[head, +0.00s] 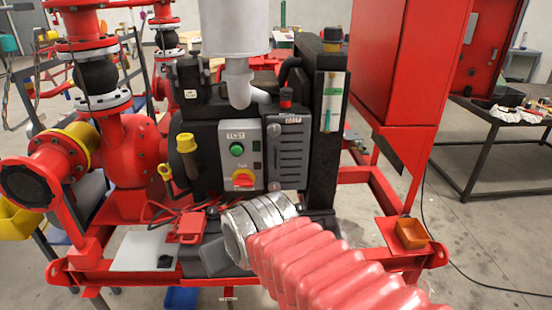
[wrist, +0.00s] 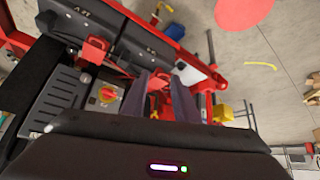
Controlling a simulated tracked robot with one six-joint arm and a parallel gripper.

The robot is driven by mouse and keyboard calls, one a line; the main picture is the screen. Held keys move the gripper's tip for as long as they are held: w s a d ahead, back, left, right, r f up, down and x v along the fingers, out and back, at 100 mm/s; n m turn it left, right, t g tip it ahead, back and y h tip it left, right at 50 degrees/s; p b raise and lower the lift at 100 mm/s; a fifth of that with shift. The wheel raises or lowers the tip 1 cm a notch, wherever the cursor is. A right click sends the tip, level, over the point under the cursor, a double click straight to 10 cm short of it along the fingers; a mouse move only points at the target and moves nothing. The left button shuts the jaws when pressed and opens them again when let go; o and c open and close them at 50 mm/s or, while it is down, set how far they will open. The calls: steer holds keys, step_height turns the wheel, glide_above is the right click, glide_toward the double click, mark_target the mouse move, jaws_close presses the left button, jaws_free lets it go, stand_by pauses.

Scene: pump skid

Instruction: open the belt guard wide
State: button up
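A dark grey slotted panel, which looks like the belt guard (head: 287,155), stands flat against the machine's front, right of the grey control box, in the head view. A small label is at its top. A slotted grey panel also shows at left in the wrist view (wrist: 62,88), but I cannot tell if it is the same one. My gripper (wrist: 160,98) shows two dark fingers standing apart in the wrist view, with nothing clearly held between them. In the head view my arm's silver cuff and red bellows reach in below the panel and the fingers are hidden.
The control box (head: 241,155) has a green button and a red-yellow rotary switch. Red pump pipes (head: 125,150) stand left, a tall red cabinet (head: 392,65) right.

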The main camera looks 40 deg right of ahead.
steer(key=w+d+f+m+t+h, duration=0.1)
steer(key=w+d+m+t+h, duration=0.2)
steer(key=w+d, duration=1)
steer(key=w+d+f+t+h, duration=0.1)
steer(key=d+t+h, duration=0.2)
steer(key=d, duration=1.1)
steer(key=t, duration=0.3)
steer(key=shift+w+m+t, duration=0.3)
steer(key=shift+w+d, duration=0.1)
steer(key=shift+d, duration=0.05)
